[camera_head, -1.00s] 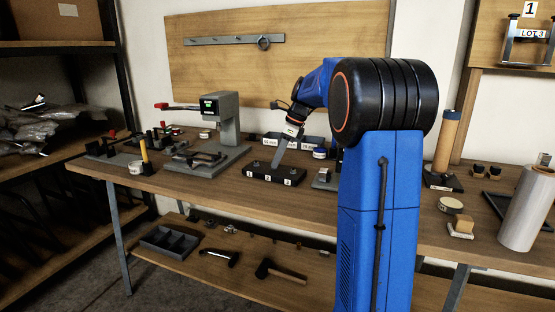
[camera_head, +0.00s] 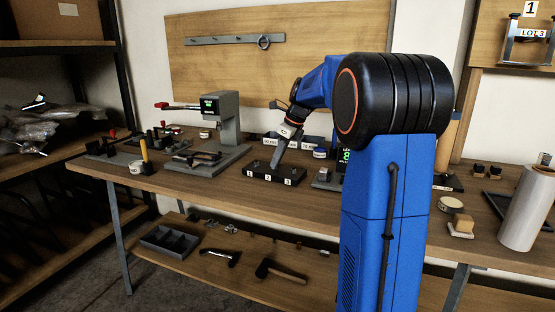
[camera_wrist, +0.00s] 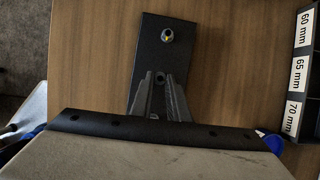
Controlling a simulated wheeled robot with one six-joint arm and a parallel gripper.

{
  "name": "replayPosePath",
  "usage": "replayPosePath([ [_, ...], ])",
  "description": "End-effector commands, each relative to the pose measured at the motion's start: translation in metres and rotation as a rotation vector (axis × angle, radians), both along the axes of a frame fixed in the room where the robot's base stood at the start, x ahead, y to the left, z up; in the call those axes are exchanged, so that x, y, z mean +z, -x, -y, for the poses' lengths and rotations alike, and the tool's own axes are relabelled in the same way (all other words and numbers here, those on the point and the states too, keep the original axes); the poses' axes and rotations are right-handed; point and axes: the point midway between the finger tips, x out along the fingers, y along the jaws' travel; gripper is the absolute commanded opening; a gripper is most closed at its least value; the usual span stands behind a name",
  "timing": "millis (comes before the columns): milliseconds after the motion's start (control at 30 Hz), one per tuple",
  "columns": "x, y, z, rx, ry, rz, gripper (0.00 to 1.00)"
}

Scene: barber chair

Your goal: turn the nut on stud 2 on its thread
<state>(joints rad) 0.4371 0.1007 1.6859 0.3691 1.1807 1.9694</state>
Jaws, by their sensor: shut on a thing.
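The black stud block (camera_head: 262,174) lies on the workbench, with white labels 1, 2 and 3 on its front face. My gripper (camera_head: 273,166) points down at the block, its tips at the middle, by stud 2. In the wrist view my gripper (camera_wrist: 158,88) is shut, its two grey fingers close together over the block (camera_wrist: 147,48). A small dark round part (camera_wrist: 160,77) shows at the fingertips. The nut on stud 2 is mostly hidden by the fingers. Another stud with a shiny metal top (camera_wrist: 167,34) stands clear, farther up the block.
A grey press with a green display (camera_head: 228,115) stands left of the block. Bins labelled 60, 65 and 70 mm (camera_wrist: 299,72) stand beside the block in the wrist view. A blue-and-white round tin (camera_head: 320,152) is close on the right.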

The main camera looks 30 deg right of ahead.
Motion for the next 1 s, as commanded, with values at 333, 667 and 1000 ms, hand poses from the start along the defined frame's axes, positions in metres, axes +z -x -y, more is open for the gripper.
replayPosePath([
  [333,0.0005,-0.0005,-0.0012,-0.061,-0.001,0.002,0.0],
  [667,0.0007,0.0,-0.0016,-0.108,0.0,0.003,0.0],
  [1000,0.0007,0.0002,-0.0018,-0.147,0.0,0.003,0.0],
])
